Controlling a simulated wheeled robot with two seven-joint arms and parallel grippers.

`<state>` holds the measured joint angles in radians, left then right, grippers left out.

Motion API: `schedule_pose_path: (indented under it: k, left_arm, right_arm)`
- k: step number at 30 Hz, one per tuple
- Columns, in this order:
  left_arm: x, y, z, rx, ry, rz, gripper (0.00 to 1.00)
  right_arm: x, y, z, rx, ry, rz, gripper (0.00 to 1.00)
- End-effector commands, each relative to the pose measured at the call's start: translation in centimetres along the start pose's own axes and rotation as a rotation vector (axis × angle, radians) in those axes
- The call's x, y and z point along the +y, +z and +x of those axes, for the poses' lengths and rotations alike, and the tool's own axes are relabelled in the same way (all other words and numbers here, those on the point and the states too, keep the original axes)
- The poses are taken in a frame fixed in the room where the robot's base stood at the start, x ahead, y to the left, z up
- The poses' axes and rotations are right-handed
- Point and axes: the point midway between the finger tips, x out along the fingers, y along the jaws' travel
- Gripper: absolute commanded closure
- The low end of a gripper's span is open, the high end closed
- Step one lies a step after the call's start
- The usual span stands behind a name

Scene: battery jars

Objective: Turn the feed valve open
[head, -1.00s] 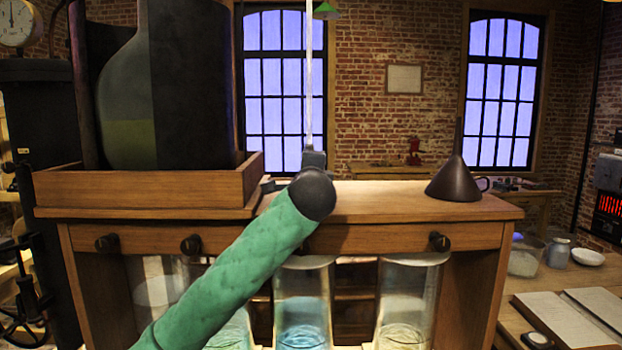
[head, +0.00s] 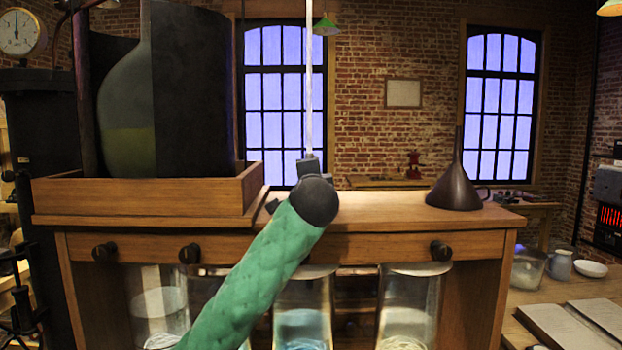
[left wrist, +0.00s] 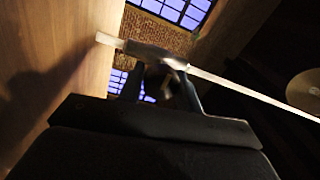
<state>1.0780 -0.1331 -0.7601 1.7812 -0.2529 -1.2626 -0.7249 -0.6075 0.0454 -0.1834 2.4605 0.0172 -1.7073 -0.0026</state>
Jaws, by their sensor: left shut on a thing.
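My left gripper (head: 309,164) comes up on a green-sleeved arm over the middle of the wooden rack (head: 400,207). It is shut on a thin, pale, clear rod (head: 309,80), which stands upright in the head view. In the left wrist view the rod (left wrist: 235,85) runs slantwise between the fingers (left wrist: 160,78). Dark round knobs (head: 104,252), (head: 190,253), (head: 441,250) sit on the rack's front board. My arm covers part of that board. I cannot tell which part is the feed valve. My right gripper is out of view.
A large dark vessel (head: 195,90) stands in a wooden tray (head: 140,195) on the rack's left. A dark funnel (head: 455,190) stands at its right end. Glass jars (head: 407,310) stand below. An open book (head: 570,325) lies right.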

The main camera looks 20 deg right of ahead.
Motion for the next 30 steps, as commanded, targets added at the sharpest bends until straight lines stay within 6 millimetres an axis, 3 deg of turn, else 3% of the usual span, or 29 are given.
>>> schedule_pose_path:
  k: [2, 3, 6, 17, 30]
  left_arm:
    - [0.1, 0.0, 0.0, -0.001, 0.002, 0.000, 0.89]
    - [0.1, 0.0, 0.0, -0.001, 0.002, 0.000, 0.58]
    - [0.1, 0.0, 0.0, -0.001, 0.002, 0.000, 0.45]
    - [0.2, 0.0, -0.6, 0.001, 0.000, 0.000, 0.45]
    - [0.3, 0.1, -6.7, 0.000, 0.001, 0.000, 0.45]
  right_arm:
    - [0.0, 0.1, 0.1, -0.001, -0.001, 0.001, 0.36]
    - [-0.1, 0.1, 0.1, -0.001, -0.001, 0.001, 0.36]
    - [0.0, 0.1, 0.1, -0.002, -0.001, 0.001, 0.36]
    - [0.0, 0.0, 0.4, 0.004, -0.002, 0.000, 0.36]
    - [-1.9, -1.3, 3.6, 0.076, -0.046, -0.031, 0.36]
